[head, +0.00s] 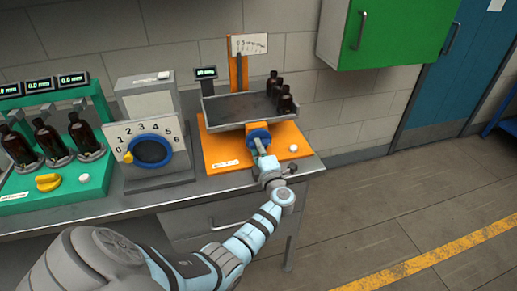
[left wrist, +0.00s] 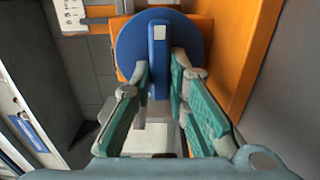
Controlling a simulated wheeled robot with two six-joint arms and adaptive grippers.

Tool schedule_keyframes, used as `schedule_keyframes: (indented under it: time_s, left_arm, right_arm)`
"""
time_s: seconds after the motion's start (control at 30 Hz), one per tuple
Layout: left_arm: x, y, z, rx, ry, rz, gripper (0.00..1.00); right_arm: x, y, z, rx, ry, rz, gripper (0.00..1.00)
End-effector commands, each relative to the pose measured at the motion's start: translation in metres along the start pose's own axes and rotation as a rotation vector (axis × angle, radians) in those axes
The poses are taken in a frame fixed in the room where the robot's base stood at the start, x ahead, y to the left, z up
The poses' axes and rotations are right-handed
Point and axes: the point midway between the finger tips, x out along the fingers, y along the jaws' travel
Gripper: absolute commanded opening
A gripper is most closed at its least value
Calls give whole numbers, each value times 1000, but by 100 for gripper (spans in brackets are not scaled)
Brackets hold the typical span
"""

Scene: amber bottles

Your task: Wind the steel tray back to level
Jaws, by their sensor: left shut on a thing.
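The steel tray (head: 238,106) sits on an orange stand in the middle of the head view. Several amber bottles (head: 284,97) stand bunched at its right end. I cannot tell its exact tilt from here. A blue round knob (head: 257,134) with a pale mark is on the front of the stand, below the tray. It also fills the top middle of the left wrist view (left wrist: 128,45). My left gripper (head: 262,150) is shut on the knob's raised grip, one green-padded finger on each side in the left wrist view (left wrist: 160,72). My right gripper is out of view.
A small display (head: 206,73) and a white card (head: 250,44) stand behind the tray. To the left are a grey numbered dial unit (head: 150,145) and a green rig (head: 60,185) with several amber bottles. A green cabinet (head: 388,32) hangs at upper right.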

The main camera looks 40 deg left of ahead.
Motion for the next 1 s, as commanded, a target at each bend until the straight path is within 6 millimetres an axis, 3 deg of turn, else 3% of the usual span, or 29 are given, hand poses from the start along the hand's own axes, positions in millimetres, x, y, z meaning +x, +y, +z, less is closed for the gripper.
schedule_keyframes:
  time_s: [0.43,0.47,0.6,0.87,1.0]
  left_arm:
    - [0,-2,0,-14,1,-3,0]
    - [0,-2,0,-14,1,-3,17]
    - [0,-1,0,-13,0,-3,35]
    - [-1,-1,0,-12,0,-1,35]
    - [-15,-2,1,-14,-2,-3,35]
  right_arm:
    - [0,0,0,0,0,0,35]
    - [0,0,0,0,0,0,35]
    - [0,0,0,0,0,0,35]
    - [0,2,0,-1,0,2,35]
    - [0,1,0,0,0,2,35]
